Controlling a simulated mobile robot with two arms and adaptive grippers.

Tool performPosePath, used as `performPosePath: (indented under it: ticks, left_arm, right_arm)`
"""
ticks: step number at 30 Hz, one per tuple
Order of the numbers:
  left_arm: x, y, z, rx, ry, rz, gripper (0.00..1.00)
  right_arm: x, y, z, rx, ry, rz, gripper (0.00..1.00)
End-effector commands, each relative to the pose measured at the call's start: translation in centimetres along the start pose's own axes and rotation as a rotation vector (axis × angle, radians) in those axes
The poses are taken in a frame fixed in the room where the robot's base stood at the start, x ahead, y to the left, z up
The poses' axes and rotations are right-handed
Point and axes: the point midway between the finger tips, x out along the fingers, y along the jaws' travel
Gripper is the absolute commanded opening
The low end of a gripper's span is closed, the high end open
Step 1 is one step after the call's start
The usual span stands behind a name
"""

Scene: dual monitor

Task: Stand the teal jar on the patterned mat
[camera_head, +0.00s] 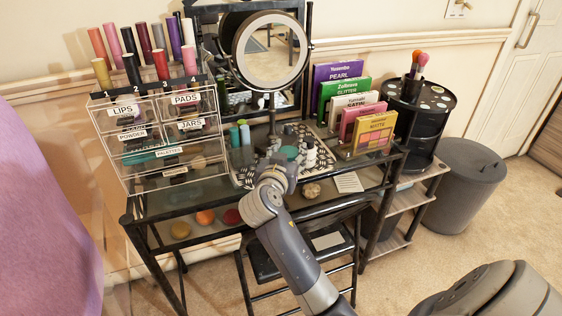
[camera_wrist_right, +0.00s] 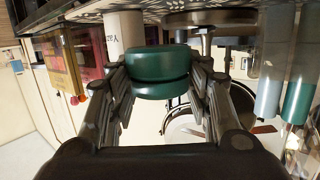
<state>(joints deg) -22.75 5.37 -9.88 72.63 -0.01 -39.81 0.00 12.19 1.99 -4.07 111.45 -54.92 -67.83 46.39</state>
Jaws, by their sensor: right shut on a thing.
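The teal jar (camera_head: 289,152) is low and round, with a dark seam in the wrist view (camera_wrist_right: 160,66). My right gripper (camera_head: 278,163) is shut on it, one finger on each side. The patterned mat (camera_head: 240,178) is black and white and lies on the dark glass table in front of the mirror. My left gripper is not in view.
A white bottle (camera_head: 310,152) stands close right of the jar. Teal and blue tubes (camera_head: 240,135) stand to its left, the round mirror (camera_head: 271,52) behind. A clear drawer organizer (camera_head: 150,135) is at left; upright palettes (camera_head: 345,105) are at right.

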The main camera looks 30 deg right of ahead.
Motion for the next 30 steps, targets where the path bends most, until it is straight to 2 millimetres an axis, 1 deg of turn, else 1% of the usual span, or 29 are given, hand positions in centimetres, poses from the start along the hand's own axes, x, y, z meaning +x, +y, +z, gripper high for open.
performPosePath:
  ticks: [1, 3, 6, 8, 11, 15, 18, 20, 30]
  left_arm:
    - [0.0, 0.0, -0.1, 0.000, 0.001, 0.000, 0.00]
    - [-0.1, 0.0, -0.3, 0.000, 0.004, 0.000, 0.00]
    - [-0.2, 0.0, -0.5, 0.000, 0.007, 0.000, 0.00]
    - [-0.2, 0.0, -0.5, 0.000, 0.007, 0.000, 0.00]
    - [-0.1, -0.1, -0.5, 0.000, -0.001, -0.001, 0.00]
    - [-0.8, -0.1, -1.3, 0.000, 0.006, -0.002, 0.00]
    - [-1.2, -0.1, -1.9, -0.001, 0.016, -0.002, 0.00]
    - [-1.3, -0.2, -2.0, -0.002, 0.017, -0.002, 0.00]
    - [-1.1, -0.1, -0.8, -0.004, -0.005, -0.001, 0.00]
  right_arm:
    - [0.4, -0.8, -0.1, 0.000, 0.001, 0.000, 0.22]
    - [0.8, -1.6, 0.0, 0.000, 0.001, 0.000, 0.22]
    - [1.1, -2.1, 0.0, 0.000, 0.001, 0.001, 0.22]
    - [1.2, -2.2, 0.4, -0.001, 0.000, 0.002, 0.22]
    - [1.5, -2.2, 1.9, -0.005, -0.001, 0.001, 0.22]
    - [1.8, -2.2, 3.3, -0.002, -0.001, 0.000, 0.22]
    - [1.8, -2.2, 3.5, -0.001, -0.001, 0.000, 0.22]
    - [1.8, -2.2, 3.5, 0.000, -0.001, 0.000, 0.22]
    - [1.8, -2.2, 3.7, 0.000, -0.001, 0.000, 0.22]
